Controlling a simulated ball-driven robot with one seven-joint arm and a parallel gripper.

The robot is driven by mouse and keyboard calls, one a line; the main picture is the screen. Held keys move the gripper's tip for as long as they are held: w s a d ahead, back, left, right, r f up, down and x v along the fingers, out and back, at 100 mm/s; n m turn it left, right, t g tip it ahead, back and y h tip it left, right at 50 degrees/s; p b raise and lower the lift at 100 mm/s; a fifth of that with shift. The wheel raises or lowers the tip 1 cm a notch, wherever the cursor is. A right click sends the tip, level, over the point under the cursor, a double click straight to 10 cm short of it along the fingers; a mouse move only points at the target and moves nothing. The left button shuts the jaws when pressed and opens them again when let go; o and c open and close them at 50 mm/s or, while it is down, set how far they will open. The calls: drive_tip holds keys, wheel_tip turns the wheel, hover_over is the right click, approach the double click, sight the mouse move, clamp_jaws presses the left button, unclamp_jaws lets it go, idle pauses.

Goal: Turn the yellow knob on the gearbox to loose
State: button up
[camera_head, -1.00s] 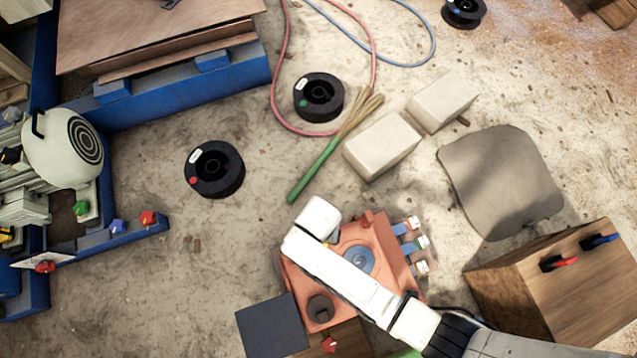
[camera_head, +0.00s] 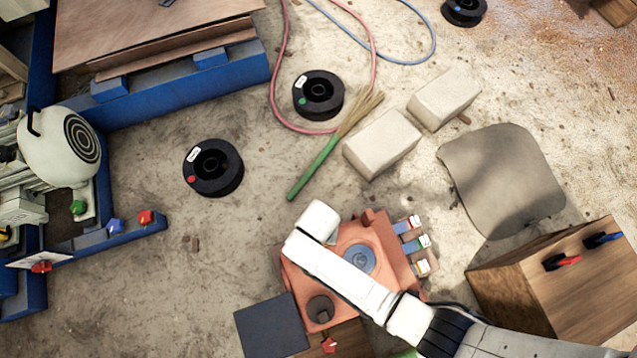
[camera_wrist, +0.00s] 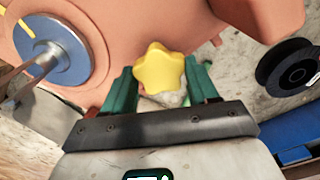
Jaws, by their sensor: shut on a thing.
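The orange gearbox (camera_head: 375,238) stands below the middle of the head view, partly covered by my arm. In the wrist view its orange body (camera_wrist: 150,30) fills the top, with a blue round hub (camera_wrist: 52,50) and metal shaft at the left. The yellow star-shaped knob (camera_wrist: 159,70) is between the two green fingers of my gripper (camera_wrist: 162,88). My gripper is shut on the knob. In the head view the knob and the fingers are hidden behind my arm.
A wooden box (camera_head: 555,280) with red and blue handles stands right of the gearbox. A dark square plate (camera_head: 271,328) lies at its lower left. Black spools (camera_head: 213,168), a green-handled broom (camera_head: 318,165) and pale blocks (camera_head: 382,145) lie on the floor beyond.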

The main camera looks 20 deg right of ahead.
drive_tip(key=c, duration=0.4)
drive_tip(key=shift+c, duration=0.2)
drive_tip(key=shift+n, duration=0.3)
drive_tip(key=n+p, duration=0.1)
drive_tip(key=n, duration=0.1)
drive_tip(key=shift+r+n+p, duration=0.15)
drive_tip(key=shift+n+p, duration=0.2)
drive_tip(key=shift+n, duration=0.05)
drive_tip(key=n+p, duration=0.1)
drive_tip(key=n, duration=0.4)
drive_tip(key=shift+p, duration=0.4)
drive_tip(key=n+p, duration=0.1)
drive_tip(key=n, duration=0.4)
drive_tip(key=shift+n, duration=0.4)
drive_tip(key=shift+n+p, duration=0.55)
drive_tip(key=shift+n, duration=2.05)
